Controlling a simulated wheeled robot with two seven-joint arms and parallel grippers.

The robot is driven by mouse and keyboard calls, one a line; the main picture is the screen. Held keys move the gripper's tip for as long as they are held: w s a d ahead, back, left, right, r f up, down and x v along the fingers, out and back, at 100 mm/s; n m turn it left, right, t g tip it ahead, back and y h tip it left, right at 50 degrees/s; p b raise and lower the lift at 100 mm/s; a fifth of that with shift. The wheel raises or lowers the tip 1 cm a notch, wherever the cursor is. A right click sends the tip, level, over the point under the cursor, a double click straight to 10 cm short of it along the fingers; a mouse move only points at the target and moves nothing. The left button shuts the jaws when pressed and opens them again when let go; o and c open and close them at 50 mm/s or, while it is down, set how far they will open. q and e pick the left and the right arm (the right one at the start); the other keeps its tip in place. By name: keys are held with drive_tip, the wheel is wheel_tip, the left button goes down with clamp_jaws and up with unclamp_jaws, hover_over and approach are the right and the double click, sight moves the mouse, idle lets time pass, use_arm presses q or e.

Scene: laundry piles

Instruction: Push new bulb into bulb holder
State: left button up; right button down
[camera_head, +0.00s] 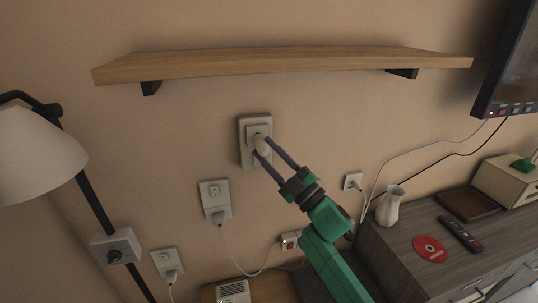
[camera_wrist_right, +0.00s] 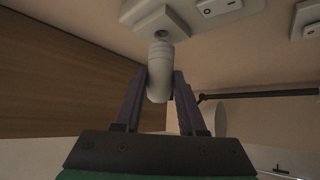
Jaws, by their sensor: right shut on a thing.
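The white bulb (camera_head: 262,143) is between the fingers of my right gripper (camera_head: 263,154), in front of the wall fixture. The pale bulb holder (camera_head: 251,129) is on the upper part of a rectangular wall plate. In the right wrist view, the rounded bulb (camera_wrist_right: 159,82) sits between the two dark fingers of my right gripper (camera_wrist_right: 159,74), which is shut on it. My left gripper is not in view.
A wooden shelf (camera_head: 280,65) juts from the wall above the holder. A lamp (camera_head: 38,150) stands at left. Wall sockets (camera_head: 214,198) with plugs and cords sit below. A cabinet (camera_head: 410,262) at right carries a white vase (camera_head: 390,207), a red disc (camera_head: 430,248) and a remote (camera_head: 459,233).

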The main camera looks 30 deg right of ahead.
drive_tip(key=shift+s, duration=0.1)
drive_tip(key=shift+w, duration=0.2)
drive_tip(key=shift+w+d, duration=0.1)
drive_tip(key=shift+w, duration=0.15)
drive_tip(key=shift+w+d+b, duration=0.15)
drive_tip(key=shift+w+b, duration=0.15)
drive_tip(key=shift+w, duration=0.25)
idle(1.6)
drive_tip(key=shift+c, duration=2)
unclamp_jaws()
drive_tip(key=shift+s, duration=0.1)
drive_tip(key=s+a, duration=0.2)
drive_tip(key=s, duration=0.6)
drive_tip(key=shift+s+a+p, duration=0.15)
drive_tip(key=shift+s+p, duration=0.15)
drive_tip(key=shift+p, duration=0.1)
